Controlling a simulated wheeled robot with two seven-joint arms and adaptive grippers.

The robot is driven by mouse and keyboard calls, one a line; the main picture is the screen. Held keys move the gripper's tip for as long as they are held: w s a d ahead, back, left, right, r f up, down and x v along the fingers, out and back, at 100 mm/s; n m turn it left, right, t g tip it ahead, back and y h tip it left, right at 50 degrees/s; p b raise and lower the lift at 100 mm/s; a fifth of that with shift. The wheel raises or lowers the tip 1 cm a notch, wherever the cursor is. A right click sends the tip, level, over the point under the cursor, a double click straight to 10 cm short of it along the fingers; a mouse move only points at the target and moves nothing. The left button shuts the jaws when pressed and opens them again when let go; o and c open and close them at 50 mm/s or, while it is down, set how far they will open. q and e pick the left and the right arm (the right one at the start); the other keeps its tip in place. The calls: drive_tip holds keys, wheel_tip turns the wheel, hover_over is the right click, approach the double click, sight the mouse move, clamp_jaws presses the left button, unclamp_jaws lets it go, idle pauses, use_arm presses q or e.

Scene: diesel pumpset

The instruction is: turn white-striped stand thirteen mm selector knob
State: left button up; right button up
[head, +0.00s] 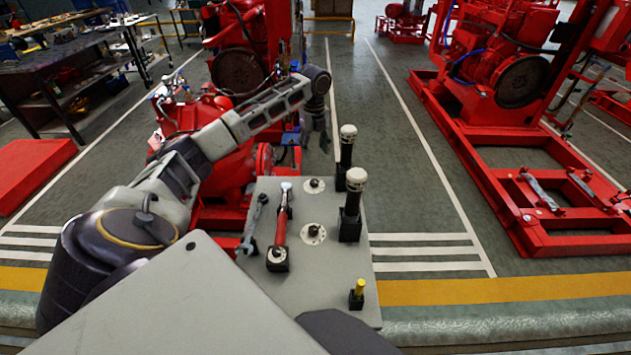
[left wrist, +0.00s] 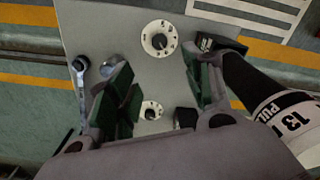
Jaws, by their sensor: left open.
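In the head view, a grey table top (head: 335,270) carries a far selector knob on a round pale dial (head: 315,185) and a near one (head: 313,234). Two black stands with white caps are beside them, a far one (head: 347,150) and a near one (head: 353,200). In the left wrist view, a white-banded stand (left wrist: 285,115) reading 13 leans in from the right, and an upper dial (left wrist: 159,38) and a lower dial (left wrist: 151,110) show between the fingers. My left gripper (head: 317,138) is open and empty above the table; it also shows in the left wrist view (left wrist: 160,85).
A wrench (head: 254,222), a red-handled tool (head: 281,225) and a small yellow-topped post (head: 357,293) stand or lie on the table. A red pumpset (head: 235,120) is behind on the left.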

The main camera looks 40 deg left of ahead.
sight(314, 182)
use_arm(q)
wheel_tip(314, 182, down, 14)
drive_tip(key=shift+f+b, duration=0.2)
drive_tip(key=shift+b, duration=0.75)
drive_tip(key=shift+f, duration=0.6)
drive_tip(key=c, duration=1)
use_arm(e)
drive_tip(key=shift+w+d+f, duration=0.4)
drive_tip(key=shift+w+f, duration=0.05)
drive_tip(key=shift+w, duration=0.15)
drive_tip(key=shift+w+d+f, duration=0.35)
drive_tip(key=shift+w+f, duration=0.05)
drive_tip(key=shift+w, duration=0.2)
drive_tip(key=shift+r, duration=0.15)
